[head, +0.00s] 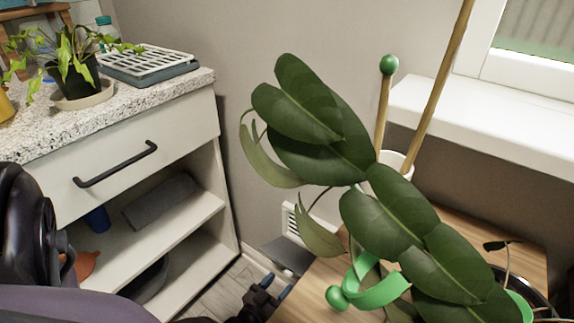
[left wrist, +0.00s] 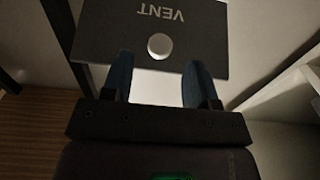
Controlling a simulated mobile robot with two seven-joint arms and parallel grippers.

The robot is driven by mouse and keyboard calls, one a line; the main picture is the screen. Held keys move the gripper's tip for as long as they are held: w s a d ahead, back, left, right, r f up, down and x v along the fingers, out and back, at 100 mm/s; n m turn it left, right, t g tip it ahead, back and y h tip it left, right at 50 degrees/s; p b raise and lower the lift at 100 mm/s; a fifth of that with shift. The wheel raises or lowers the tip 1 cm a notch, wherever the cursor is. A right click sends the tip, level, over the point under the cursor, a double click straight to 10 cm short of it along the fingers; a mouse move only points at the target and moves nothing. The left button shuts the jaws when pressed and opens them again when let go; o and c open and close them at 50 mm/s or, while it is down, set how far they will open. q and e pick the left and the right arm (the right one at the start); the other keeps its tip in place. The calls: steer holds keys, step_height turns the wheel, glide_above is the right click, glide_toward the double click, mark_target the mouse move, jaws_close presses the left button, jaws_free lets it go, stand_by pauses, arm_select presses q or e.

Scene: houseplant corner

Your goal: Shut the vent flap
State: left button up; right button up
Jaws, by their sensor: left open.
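The vent flap (head: 287,257) is a dark grey plate low on the wall, tilted out below a white slatted vent (head: 291,223); leaves and the wooden top hide part of the vent. In the left wrist view the flap (left wrist: 110,35) carries the upside-down word VENT and a round white knob (left wrist: 160,46). My left gripper (head: 276,285) is open, its blue fingertips just below the flap in the head view. In the wrist view the left gripper (left wrist: 160,76) has its fingers apart, with the knob just beyond the gap. Contact cannot be told. My right gripper is not in view.
A large-leaved plant (head: 390,205) with stakes and a green tie (head: 375,292) stands on a wooden top (head: 470,225), right of the vent. A white cabinet (head: 140,150) with open shelves stands at left. A narrow strip of floor (head: 215,290) lies between them.

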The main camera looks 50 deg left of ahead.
mark_target(298, 264)
arm_select(q)
steer(key=shift+b+x, duration=0.3)
steer(key=shift+x, duration=1.5)
steer(key=shift+c, duration=0.2)
jaws_close()
